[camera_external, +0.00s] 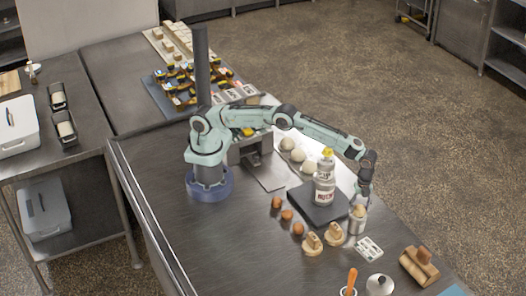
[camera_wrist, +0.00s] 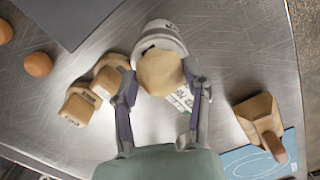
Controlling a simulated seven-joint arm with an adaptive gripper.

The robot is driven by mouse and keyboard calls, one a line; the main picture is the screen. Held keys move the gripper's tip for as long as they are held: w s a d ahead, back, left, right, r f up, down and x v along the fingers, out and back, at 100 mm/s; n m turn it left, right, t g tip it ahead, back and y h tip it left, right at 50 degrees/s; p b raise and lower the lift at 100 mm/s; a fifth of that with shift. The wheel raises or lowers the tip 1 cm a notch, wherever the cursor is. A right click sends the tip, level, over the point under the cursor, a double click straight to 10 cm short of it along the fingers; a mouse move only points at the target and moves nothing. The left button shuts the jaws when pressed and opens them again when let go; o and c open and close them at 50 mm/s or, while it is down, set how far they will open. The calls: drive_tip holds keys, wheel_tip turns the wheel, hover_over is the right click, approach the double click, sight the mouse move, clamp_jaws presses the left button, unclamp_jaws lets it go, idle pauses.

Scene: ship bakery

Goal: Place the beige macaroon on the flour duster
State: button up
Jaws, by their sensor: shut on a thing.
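The beige macaroon (camera_wrist: 160,72) is between the fingers of my gripper (camera_wrist: 160,92) in the wrist view. My gripper (camera_external: 360,203) is shut on it and points down. A pale grey can with dark lettering, seemingly the flour duster (camera_wrist: 160,34), is directly behind the macaroon in the wrist view. In the external view the can (camera_external: 357,225) stands upright under my gripper, with the macaroon (camera_external: 358,211) at its top. The macaroon hides part of the can, so I cannot tell whether they touch.
Two light wooden pieces (camera_external: 312,244) and several brown eggs (camera_external: 287,215) lie left of the can. A labelled bottle (camera_external: 325,180) stands on a dark slab (camera_external: 302,198). A wooden scoop-like tool (camera_external: 418,267) and a printed card (camera_external: 369,248) lie to the right.

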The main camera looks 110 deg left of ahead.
sight(360, 205)
drive_tip(key=shift+f, duration=0.25)
drive_tip(key=o, duration=0.8)
wheel_tip(360, 205, up, 12)
drive_tip(key=s+a+r+n, duration=0.4)
drive_tip(key=s+r+n, duration=0.3)
drive_tip(key=s+r, duration=0.6)
drive_tip(key=s+a+f+n, duration=0.1)
drive_tip(key=s+f+n, duration=0.1)
drive_tip(key=s, duration=0.7)
drive_tip(key=s+a+f+n, duration=0.1)
drive_tip(key=s+f+n, duration=0.2)
drive_tip(key=s, duration=0.6)
drive_tip(key=s+a+f+n, duration=0.2)
drive_tip(key=s, duration=0.8)
drive_tip(key=shift+a+f+n+y, duration=0.1)
drive_tip(key=shift+f+n+y, duration=0.2)
drive_tip(key=shift+f+y, duration=0.1)
